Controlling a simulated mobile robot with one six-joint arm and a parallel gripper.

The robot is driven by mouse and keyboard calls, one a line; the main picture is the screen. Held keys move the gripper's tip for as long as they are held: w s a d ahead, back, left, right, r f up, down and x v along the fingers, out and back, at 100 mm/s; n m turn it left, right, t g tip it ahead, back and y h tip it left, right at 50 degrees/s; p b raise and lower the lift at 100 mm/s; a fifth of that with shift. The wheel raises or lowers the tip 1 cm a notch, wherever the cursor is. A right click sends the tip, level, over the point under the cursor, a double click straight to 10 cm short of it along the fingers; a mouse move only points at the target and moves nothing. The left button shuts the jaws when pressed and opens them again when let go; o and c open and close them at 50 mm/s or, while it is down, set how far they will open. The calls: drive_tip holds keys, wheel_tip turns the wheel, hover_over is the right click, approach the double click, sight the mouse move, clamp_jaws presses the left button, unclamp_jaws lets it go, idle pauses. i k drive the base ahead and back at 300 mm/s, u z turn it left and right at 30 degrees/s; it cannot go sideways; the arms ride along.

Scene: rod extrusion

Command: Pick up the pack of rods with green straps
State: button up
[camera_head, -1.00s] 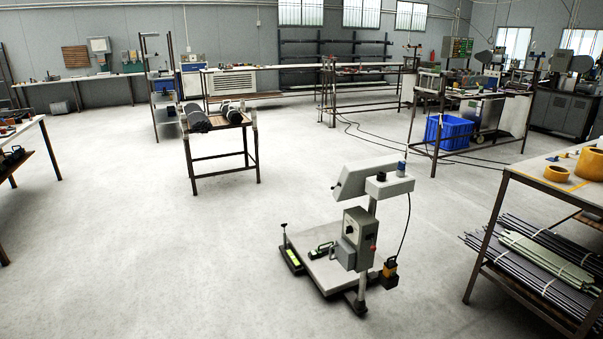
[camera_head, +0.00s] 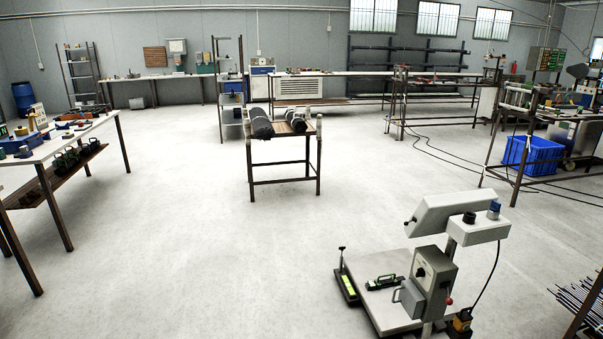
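A small brown table (camera_head: 284,160) stands mid-room. A dark, long bundle (camera_head: 261,125) lies on its left side. A second dark bundle with pale bands (camera_head: 297,124) lies beside it on the right. More thin grey rods (camera_head: 583,303) show at the right edge, mostly cut off by the picture. I cannot make out green straps on any of these. My gripper is not in view.
A floor scale with a grey head (camera_head: 459,214) and a low platform stands at the front right. A long workbench (camera_head: 66,140) is at the left, a blue crate (camera_head: 533,155) at the right, with cables on the floor nearby. The floor at centre left is clear.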

sight(371, 285)
drive_tip(key=u, duration=0.4)
drive_tip(key=i, duration=0.8)
drive_tip(key=u, duration=0.3)
drive_tip(key=i, duration=1.6)
drive_tip(key=z, duration=0.3)
drive_tip(key=i, duration=1.1)
drive_tip(key=z, duration=0.25)
